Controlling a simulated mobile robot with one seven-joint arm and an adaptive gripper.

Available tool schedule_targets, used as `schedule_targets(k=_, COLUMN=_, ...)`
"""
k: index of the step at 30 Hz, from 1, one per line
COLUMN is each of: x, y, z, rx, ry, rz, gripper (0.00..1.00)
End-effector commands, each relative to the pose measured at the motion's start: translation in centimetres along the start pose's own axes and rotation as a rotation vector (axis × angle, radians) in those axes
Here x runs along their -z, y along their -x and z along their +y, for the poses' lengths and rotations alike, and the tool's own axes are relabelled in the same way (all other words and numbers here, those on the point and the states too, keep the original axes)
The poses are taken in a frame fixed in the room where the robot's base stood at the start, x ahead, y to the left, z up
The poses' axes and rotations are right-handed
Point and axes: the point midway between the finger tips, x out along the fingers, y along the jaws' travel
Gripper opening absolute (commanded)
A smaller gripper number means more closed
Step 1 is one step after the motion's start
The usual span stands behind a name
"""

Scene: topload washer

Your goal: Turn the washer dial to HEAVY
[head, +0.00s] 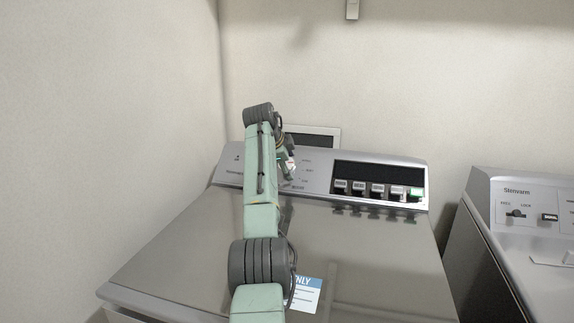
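The washer's control panel (318,178) is a sloped silver strip along the back of the closed lid. Small labels (306,170) in an arc mark the dial area on its left half; they are too small to read. The dial itself is mostly or wholly hidden behind my arm and gripper, so its setting cannot be told. My gripper (289,170) is at the panel just left of these labels. Its fingers are small and partly covered by my arm. I cannot tell whether they are open or shut, or whether they touch the dial.
A dark display with a row of buttons (376,190) fills the panel's right half. The lid (370,260) is flat and clear except for a blue-and-white label (306,296). A second appliance (520,240) stands at right across a narrow gap. Walls close off the back and left.

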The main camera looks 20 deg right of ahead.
Motion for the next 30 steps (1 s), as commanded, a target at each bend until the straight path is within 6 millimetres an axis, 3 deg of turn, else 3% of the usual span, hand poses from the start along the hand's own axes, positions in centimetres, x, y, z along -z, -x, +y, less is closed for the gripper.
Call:
schedule_targets(k=10, x=0.0, y=0.1, z=0.0, rx=0.001, ry=0.000, rz=0.000, gripper=0.64)
schedule_targets(k=14, x=-0.1, y=1.0, z=-0.1, rx=0.003, ry=0.001, rz=0.000, gripper=0.64)
schedule_targets(k=30, x=0.0, y=10.8, z=-0.1, rx=0.002, ry=0.000, rz=0.000, gripper=0.64)
